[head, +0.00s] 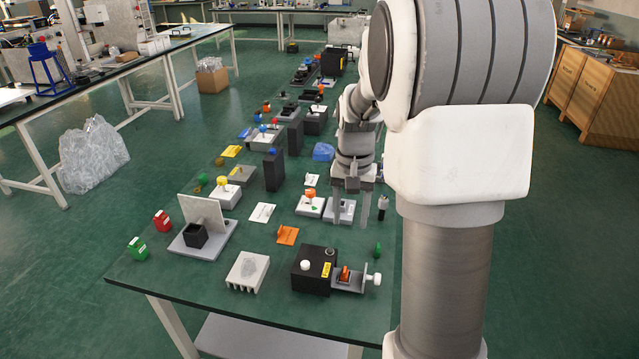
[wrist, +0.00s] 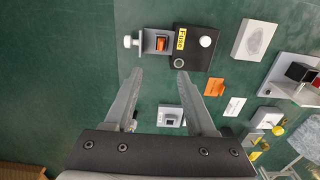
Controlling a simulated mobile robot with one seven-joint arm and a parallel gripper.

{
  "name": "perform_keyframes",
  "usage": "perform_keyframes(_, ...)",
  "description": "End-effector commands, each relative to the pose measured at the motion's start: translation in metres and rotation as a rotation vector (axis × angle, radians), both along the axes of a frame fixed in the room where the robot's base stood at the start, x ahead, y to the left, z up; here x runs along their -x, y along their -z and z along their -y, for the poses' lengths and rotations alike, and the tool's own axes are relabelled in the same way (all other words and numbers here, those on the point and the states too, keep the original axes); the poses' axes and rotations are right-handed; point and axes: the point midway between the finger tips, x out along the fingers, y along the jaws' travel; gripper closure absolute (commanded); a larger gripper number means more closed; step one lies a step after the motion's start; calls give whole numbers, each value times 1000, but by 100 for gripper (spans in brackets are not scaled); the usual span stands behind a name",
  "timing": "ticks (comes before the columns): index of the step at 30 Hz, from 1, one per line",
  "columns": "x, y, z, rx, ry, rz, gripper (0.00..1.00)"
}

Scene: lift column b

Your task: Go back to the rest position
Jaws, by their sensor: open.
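My gripper (head: 352,208) hangs over the right side of the green table (head: 190,284), fingers pointing down and apart. In the wrist view my gripper (wrist: 157,82) shows two open fingers with nothing between them. Ahead of the fingertips in that view is a black box with a yellow label (wrist: 190,48), joined to a grey bracket with an orange part (wrist: 160,42). The same black box (head: 310,270) stands at the table's near end in the head view. My arm hides part of the table's right side.
A white ribbed block (head: 247,271), an orange plate (head: 288,235) and a grey stand with an upright panel (head: 203,215) are near the front. Several small devices fill the table further back.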

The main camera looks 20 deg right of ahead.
Motion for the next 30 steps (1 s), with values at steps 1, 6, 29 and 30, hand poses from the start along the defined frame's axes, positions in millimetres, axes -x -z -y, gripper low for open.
perform_keyframes(1,0,0,0,0,0,0,44)
perform_keyframes(6,2,-8,-4,1,-11,11,44)
perform_keyframes(29,113,-148,-96,71,-378,312,44)
perform_keyframes(30,120,-153,-99,78,-398,329,44)
